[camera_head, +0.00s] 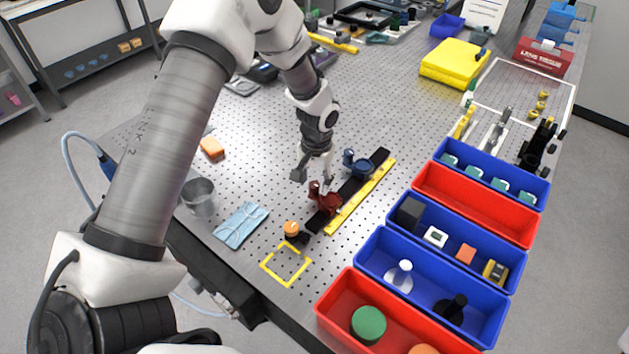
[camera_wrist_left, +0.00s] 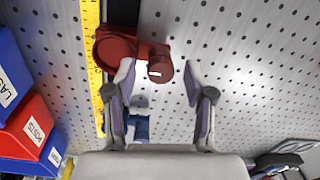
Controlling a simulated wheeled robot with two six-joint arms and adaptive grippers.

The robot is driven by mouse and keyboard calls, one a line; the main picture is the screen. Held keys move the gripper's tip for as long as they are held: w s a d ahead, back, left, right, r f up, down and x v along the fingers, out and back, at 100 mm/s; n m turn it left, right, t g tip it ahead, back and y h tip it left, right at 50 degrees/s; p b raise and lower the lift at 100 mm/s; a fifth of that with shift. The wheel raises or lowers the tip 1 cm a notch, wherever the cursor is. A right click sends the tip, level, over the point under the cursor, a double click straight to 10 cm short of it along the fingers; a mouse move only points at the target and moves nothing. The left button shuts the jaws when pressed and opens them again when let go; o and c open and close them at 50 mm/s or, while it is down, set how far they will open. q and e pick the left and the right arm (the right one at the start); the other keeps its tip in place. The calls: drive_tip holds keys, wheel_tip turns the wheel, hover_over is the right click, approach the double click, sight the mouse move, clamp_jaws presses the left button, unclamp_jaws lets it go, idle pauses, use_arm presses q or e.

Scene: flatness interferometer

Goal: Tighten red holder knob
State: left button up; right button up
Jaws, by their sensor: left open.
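The red holder (camera_head: 325,201) stands on a black rail (camera_head: 317,222) beside a yellow ruler (camera_head: 360,196). In the left wrist view the red holder (camera_wrist_left: 116,47) has a round red knob (camera_wrist_left: 160,68) with a small white mark on its side. My left gripper (camera_head: 313,179) is above and beside the red holder. In the left wrist view its open fingertips (camera_wrist_left: 160,76) lie on either side of the knob in the picture; I cannot tell whether they touch it. A blue holder (camera_head: 358,164) stands farther along the rail. My right gripper is in neither view.
Blue and red bins (camera_head: 476,207) with parts line the right side of the table. An orange-topped part (camera_head: 291,229), a yellow square outline (camera_head: 286,280), a light blue cloth (camera_head: 241,225) and a metal cup (camera_head: 199,196) are near the front. The perforated tabletop left of the rail is mostly clear.

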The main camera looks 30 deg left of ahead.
sight(316, 185)
use_arm(q)
wheel_tip(316, 185, up, 12)
drive_tip(key=shift+d+f, duration=0.15)
drive_tip(key=shift+d, duration=0.1)
drive_tip(key=shift+w, duration=0.15)
